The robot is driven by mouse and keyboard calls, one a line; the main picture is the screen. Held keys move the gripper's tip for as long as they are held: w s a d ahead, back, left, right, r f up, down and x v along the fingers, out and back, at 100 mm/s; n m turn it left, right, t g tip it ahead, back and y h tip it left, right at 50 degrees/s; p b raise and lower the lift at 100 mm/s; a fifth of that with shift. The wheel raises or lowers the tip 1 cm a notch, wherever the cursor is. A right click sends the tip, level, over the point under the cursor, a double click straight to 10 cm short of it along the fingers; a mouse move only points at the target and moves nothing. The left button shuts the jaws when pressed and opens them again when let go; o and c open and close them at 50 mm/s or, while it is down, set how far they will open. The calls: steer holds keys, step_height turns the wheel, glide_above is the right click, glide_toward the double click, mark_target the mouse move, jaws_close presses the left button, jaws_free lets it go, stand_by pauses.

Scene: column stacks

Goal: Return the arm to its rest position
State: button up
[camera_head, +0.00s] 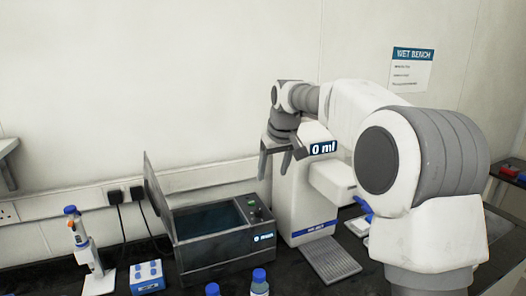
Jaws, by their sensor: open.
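My gripper (280,160) is at the end of my white and grey arm, which reaches in from the right. Its dark fingers point down and look apart, with nothing seen between them. It is in front of the upper part of a white dispenser (290,205) with a "0 ml" display. I cannot tell whether the fingers touch the dispenser.
An open-lidded water bath (210,250) stands left of the dispenser's drip tray (331,261). A pipette on a stand (80,245), a blue tube rack (147,277) and blue-capped bottles (259,282) stand on the dark bench. Red items (509,170) lie at far right.

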steer(key=s+d+r+m+h, duration=0.1)
steer(key=s+d+r, duration=0.15)
steer(key=s, duration=0.75)
steer(key=s+d+r+m, duration=0.15)
steer(key=s+d, duration=0.25)
steer(key=s, duration=0.7)
steer(key=s+d+f+m, duration=0.1)
steer(key=s+d+f, duration=0.1)
steer(key=s, duration=0.6)
steer(key=s+d+f+m+t, duration=0.1)
steer(key=s+d+f, duration=0.1)
steer(key=s+f, duration=0.3)
steer(key=s, duration=0.3)
steer(key=shift+s+f, duration=0.15)
steer(key=shift+s, duration=0.2)
steer(key=shift+d, duration=0.1)
